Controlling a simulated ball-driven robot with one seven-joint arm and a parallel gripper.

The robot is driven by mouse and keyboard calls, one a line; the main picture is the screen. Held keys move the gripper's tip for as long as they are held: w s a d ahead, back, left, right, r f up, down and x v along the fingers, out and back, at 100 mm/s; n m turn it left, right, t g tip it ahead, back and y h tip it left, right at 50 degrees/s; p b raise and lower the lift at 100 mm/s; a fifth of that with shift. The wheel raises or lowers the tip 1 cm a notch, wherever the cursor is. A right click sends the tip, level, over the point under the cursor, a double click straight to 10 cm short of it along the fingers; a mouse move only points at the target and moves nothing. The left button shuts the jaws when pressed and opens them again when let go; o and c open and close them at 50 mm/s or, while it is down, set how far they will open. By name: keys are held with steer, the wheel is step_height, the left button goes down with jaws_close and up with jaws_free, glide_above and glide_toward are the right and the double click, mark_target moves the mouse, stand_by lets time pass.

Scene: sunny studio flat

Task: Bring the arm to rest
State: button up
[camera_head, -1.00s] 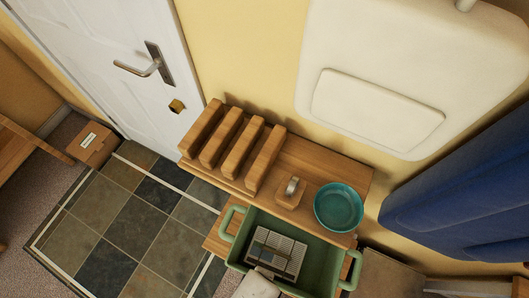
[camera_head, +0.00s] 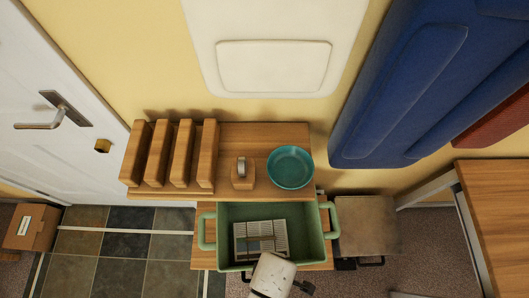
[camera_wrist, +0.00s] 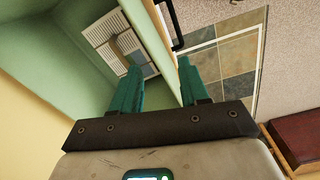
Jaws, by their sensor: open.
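My gripper (camera_wrist: 158,65) shows in the wrist view with two teal fingers apart and nothing between them. The left finger is seen against the inside of a green tray (camera_wrist: 60,75), the right one against its edge and the floor beyond. In the head view, the off-white end of my arm (camera_head: 272,275) is at the bottom, overlapping the front edge of the green tray (camera_head: 225,213); the fingertips are not clear there. A grey slatted object (camera_head: 262,240) lies in the tray and also shows in the wrist view (camera_wrist: 112,42).
A wooden shelf (camera_head: 260,132) behind the tray holds upright wooden slats (camera_head: 183,155), a small wooden block with a metal ring (camera_head: 242,175) and a teal bowl (camera_head: 290,167). A desk (camera_head: 500,200) stands at the right. Tiled floor (camera_head: 120,245) is clear at the left.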

steer(key=w+d+r+m, duration=0.1)
steer(key=d+r+m, duration=0.3)
steer(key=d, duration=0.4)
steer(key=w+d+r+m, duration=0.1)
steer(key=d+r+m, duration=0.3)
steer(key=d+m, duration=0.3)
steer(key=w+d+r+m, duration=0.1)
steer(key=d+r+m, duration=0.3)
steer(key=d, duration=0.6)
steer(key=shift+w+d+r+m+t, duration=0.3)
steer(key=shift+w+m+t, duration=0.1)
steer(key=shift+m, duration=0.5)
